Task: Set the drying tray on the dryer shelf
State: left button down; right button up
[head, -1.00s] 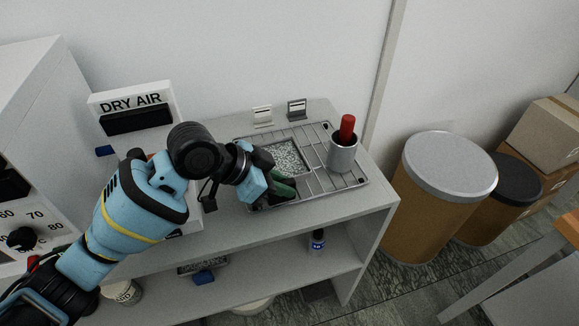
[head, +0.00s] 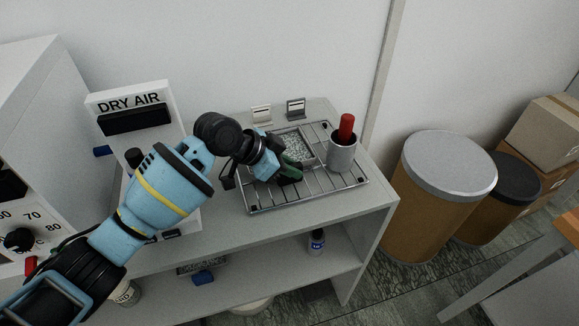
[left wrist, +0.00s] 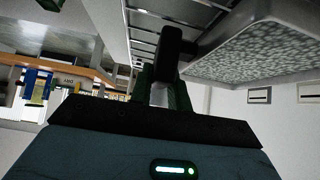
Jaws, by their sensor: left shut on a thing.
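The drying tray, a small grey tray of pale speckled granules (head: 299,143), is at the wire rack on top of the grey bench, beside a grey cup. My left gripper (head: 292,171) is shut on the tray's dark grip at its near side and hides part of it. In the left wrist view the speckled tray (left wrist: 262,50) is beside the dark grip between my green fingers (left wrist: 170,75). I cannot tell whether the tray touches the rack. Which surface is the dryer shelf is not clear. My right gripper is out of view.
The grey cup (head: 342,157) with a red-handled tool stands on the wire rack (head: 322,184). The DRY AIR unit (head: 135,112) and a dial cabinet (head: 30,195) are at left. A lower shelf (head: 275,277) holds small bottles. Drums (head: 435,205) stand at right.

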pick_arm(q)
jog(key=shift+f, duration=0.15)
jog(key=shift+f, duration=0.15)
jog(key=c, duration=1.3)
grip_release()
